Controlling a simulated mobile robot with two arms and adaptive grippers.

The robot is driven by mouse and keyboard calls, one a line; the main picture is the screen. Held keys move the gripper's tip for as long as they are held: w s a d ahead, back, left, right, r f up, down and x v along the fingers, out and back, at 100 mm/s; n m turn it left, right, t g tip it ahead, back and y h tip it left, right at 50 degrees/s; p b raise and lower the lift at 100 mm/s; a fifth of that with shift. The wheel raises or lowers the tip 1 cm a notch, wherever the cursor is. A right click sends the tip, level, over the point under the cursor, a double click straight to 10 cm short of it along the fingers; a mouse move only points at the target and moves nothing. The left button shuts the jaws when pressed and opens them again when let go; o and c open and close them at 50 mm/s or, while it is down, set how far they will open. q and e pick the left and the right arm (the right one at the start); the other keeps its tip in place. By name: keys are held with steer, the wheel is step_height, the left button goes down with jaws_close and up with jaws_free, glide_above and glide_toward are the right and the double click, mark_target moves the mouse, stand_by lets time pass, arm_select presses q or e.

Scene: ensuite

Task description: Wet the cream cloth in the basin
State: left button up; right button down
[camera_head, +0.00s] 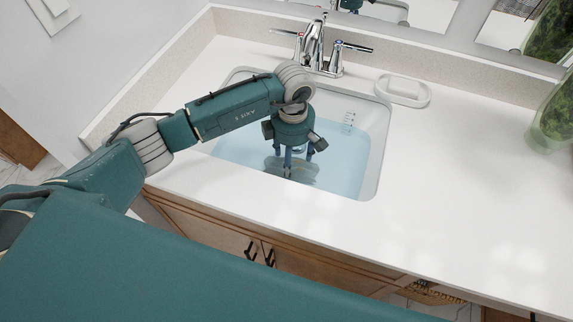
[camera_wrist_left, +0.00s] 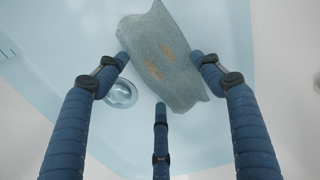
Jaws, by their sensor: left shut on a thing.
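The basin (camera_head: 376,165) is set in the white counter and holds clear blue water. My left gripper (camera_head: 293,170) points down into the basin with its fingers in the water. It is shut on the cloth (camera_head: 304,174), which looks grey-green through the water. In the left wrist view the cloth (camera_wrist_left: 165,58) lies between the blue fingers, with orange marks on it. The head view shows only part of the cloth, as the gripper covers some of it. My right gripper is not in view.
A chrome tap (camera_head: 314,45) with two handles stands behind the basin. A white soap dish (camera_head: 402,90) sits to its right. A green glass vase (camera_head: 552,125) stands at the far right. A round drain (camera_wrist_left: 121,94) shows on the basin floor.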

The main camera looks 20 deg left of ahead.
arm_select(q)
steer(key=shift+a, duration=0.2)
steer(key=shift+a, duration=0.45)
steer(key=shift+r+p, duration=1)
steer(key=shift+r, duration=0.75)
step_height(320, 180, up, 6)
steer(key=p, duration=0.3)
step_height(320, 180, up, 8)
steer(key=p, duration=0.4)
steer(key=shift+r+p, duration=0.25)
steer(key=shift+p, duration=0.05)
